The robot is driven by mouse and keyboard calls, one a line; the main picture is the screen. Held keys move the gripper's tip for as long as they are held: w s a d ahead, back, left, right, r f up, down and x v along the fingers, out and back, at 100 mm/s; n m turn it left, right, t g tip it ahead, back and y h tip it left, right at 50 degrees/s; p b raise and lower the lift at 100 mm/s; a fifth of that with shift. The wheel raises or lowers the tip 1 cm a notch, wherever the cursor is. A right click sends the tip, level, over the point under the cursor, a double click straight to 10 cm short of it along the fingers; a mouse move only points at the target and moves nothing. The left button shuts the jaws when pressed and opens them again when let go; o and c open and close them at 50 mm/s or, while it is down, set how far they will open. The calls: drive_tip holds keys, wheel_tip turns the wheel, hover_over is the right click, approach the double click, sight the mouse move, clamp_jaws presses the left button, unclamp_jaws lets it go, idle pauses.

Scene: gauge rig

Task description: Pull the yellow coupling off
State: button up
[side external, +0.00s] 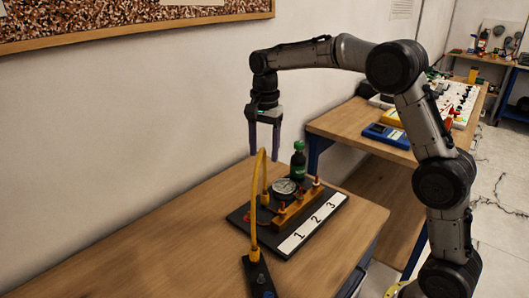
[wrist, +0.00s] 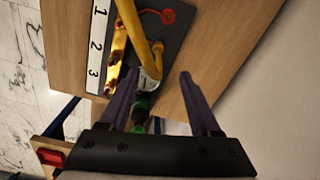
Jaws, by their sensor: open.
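A yellow hose (side external: 256,190) arches up from a black block (side external: 257,274) at the table's front and comes down on the dark rig plate (side external: 238,219). Its rig end, where the yellow coupling (side external: 265,198) appears to be, stands beside the round gauge (side external: 284,187). In the wrist view the hose (wrist: 132,22) comes in from the top, and its yellow end (wrist: 157,48) lies close to the gauge. My gripper (side external: 264,153) is open and empty, pointing down above the rig. In the wrist view its fingers (wrist: 159,75) are spread wide; the gauge is partly hidden by the hose.
An orange-brown manifold (side external: 299,210) with red-topped posts stands behind a white strip (side external: 312,223) numbered 1, 2, 3. A dark bottle with a green cap (side external: 299,147) stands behind the gauge. The table's left part is bare. A wall stands close behind; another bench (side external: 340,122) is at the right.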

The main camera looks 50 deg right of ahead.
sight(264, 189)
wheel_tip(264, 189, down, 15)
drive_tip(key=shift+d+r, duration=0.1)
idle(0.5)
clamp_jaws()
idle(0.7)
